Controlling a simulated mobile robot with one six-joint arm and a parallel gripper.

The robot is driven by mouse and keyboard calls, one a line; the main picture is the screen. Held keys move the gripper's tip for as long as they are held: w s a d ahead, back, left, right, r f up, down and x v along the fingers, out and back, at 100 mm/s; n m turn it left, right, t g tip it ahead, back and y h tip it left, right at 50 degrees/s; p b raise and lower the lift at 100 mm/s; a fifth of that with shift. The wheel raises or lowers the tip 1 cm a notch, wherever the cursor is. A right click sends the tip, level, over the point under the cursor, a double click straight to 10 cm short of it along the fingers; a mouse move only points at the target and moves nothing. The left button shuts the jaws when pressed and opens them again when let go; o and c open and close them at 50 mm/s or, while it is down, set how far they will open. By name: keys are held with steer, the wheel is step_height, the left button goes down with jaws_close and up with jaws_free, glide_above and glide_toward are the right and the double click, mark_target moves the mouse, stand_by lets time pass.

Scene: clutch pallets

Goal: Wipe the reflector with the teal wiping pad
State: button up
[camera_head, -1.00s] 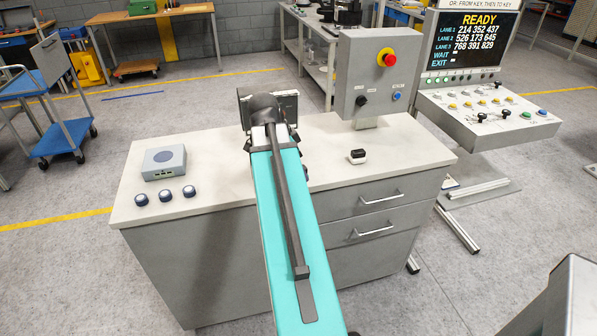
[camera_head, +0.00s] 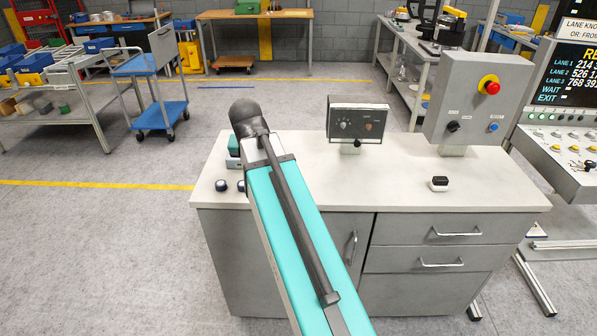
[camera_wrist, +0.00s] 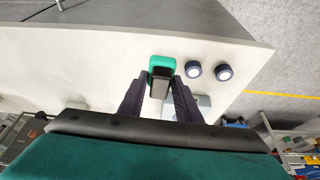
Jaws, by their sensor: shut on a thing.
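My gripper (camera_wrist: 158,92) is shut on the teal wiping pad (camera_wrist: 158,60), a teal block with a dark and grey lower part, held over the pale bench top. In the head view my arm hides the gripper, and a bit of the teal pad (camera_head: 233,146) shows left of my wrist. A grey box (camera_wrist: 203,101) shows partly behind the right finger in the wrist view; in the head view my arm mostly hides it. Two dark round pieces with white tops (camera_wrist: 193,69) sit beside the pad. I cannot tell which thing is the reflector.
The bench top (camera_head: 400,185) is mostly clear in the middle. A blue trolley (camera_head: 155,90) stands behind at left.

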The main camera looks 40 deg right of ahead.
steer(key=w+a+r+n+y, duration=0.1)
steer(key=a+n, duration=0.3)
steer(key=a, duration=0.5)
steer(key=w+a+r+n+t+y, duration=0.1)
steer(key=w+a+n, duration=0.3)
steer(key=a, duration=0.5)
steer(key=shift+w+r+y, duration=0.15)
steer(key=shift+r+y, duration=0.15)
steer(key=shift+y, duration=0.1)
steer(key=shift+a, duration=0.1)
